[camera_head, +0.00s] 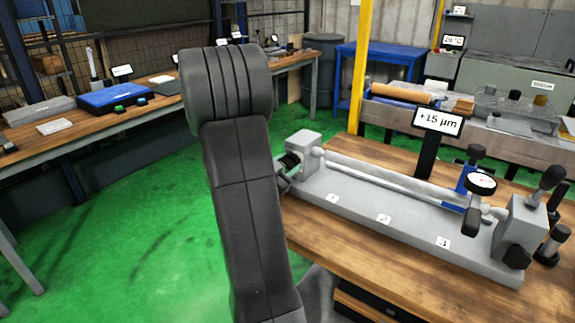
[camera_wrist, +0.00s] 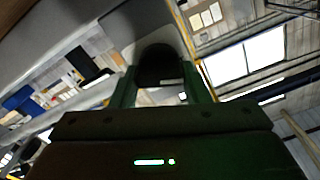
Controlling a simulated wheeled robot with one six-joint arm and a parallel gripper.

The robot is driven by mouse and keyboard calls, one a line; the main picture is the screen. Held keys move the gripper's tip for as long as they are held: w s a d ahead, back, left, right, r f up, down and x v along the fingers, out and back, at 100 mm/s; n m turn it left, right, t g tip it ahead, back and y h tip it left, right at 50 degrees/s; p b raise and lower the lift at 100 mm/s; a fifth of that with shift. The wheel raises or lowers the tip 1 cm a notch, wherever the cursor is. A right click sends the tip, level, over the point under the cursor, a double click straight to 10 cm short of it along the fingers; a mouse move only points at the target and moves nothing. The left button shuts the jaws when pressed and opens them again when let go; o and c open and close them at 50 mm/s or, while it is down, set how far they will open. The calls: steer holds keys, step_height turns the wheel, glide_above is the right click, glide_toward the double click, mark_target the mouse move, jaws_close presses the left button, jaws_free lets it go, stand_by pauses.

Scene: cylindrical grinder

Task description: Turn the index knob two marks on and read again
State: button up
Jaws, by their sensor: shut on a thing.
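The dark index knob (camera_head: 289,160) is at the left end of the grey bench fixture (camera_head: 350,212); my arm partly hides that end in the head view. In the wrist view the knob (camera_wrist: 158,66) is a dark round shape between my two fingers. My gripper (camera_wrist: 159,80) is shut on it, one finger on each side. The knob's marks are too small to read. A display (camera_head: 437,122) behind the fixture reads +15 µm. A dial gauge (camera_head: 481,184) stands over the right part of the long bar; its needle is unreadable.
The fixture stands on a wooden table (camera_head: 345,248) and carries several number plates and black knobs at its right end. A yellow post (camera_head: 361,65) rises behind. Another bench (camera_head: 150,115) is at the left. Green floor (camera_head: 130,225) between is clear.

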steer(key=shift+f+m+b, duration=0.15)
steer(key=shift+m+b, duration=0.15)
steer(key=shift+b, duration=0.1)
steer(key=m+b, duration=0.1)
steer(key=b, duration=0.1)
steer(key=m+b, duration=0.2)
steer(key=shift+d+f+m+b, duration=0.1)
steer(key=shift+f+m+b, duration=0.1)
steer(key=shift+m+b, duration=0.15)
steer(key=m+b, duration=0.4)
steer(key=b, duration=0.1)
steer(key=shift+s+f+m, duration=0.1)
steer(key=shift+m, duration=0.15)
steer(key=m+b, duration=0.4)
steer(key=shift+f, duration=0.1)
steer(key=m+b, duration=0.4)
steer(key=shift+m, duration=0.4)
steer(key=o, duration=0.9)
steer(key=shift+o, duration=0.2)
